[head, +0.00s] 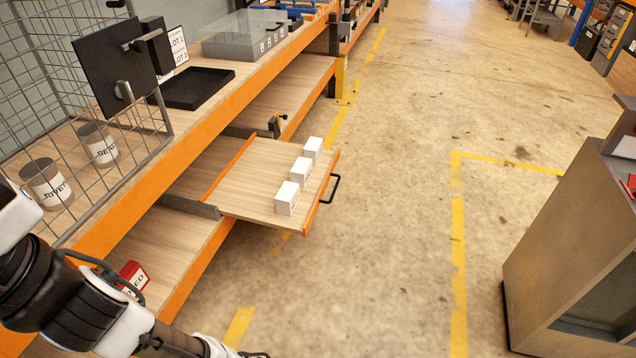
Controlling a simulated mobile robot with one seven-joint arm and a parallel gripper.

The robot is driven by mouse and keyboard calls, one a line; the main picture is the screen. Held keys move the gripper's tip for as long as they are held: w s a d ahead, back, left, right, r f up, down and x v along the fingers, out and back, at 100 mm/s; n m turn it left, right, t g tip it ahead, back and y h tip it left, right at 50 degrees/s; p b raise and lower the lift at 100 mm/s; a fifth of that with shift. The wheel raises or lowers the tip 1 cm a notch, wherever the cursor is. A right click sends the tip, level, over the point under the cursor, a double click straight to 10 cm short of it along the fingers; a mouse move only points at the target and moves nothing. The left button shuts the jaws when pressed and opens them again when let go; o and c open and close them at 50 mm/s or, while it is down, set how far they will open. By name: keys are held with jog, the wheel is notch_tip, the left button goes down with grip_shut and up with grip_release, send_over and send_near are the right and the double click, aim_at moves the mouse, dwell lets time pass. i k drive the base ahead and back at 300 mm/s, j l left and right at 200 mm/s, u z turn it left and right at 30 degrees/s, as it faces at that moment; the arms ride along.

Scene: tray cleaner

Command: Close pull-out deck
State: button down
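The pull-out deck (245,190) is a wood-grained board with orange edges, sticking out from the lower shelf over the aisle. A black bar handle (331,189) is on its outer edge. Three white boxes (301,171) stand in a row on the deck near that edge. My arm comes in from the lower left. Its white end, apparently my gripper (222,348), is cut by the bottom edge of the picture, below and nearer than the deck, apart from the handle. Its fingers are not clear enough to show open or shut.
The rack's orange beams (180,160) run along the left. A red box (133,275) sits on the lower shelf near my arm. A yellow post (342,80) stands beyond the deck. A grey-brown cabinet (565,240) stands at right. The floor (400,220) between is clear.

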aim_at(248, 188)
jog(key=i+u, duration=0.15)
jog(key=i, duration=1.65)
jog(key=i+j, duration=0.1)
jog(key=j, duration=0.35)
jog(key=i, duration=0.05)
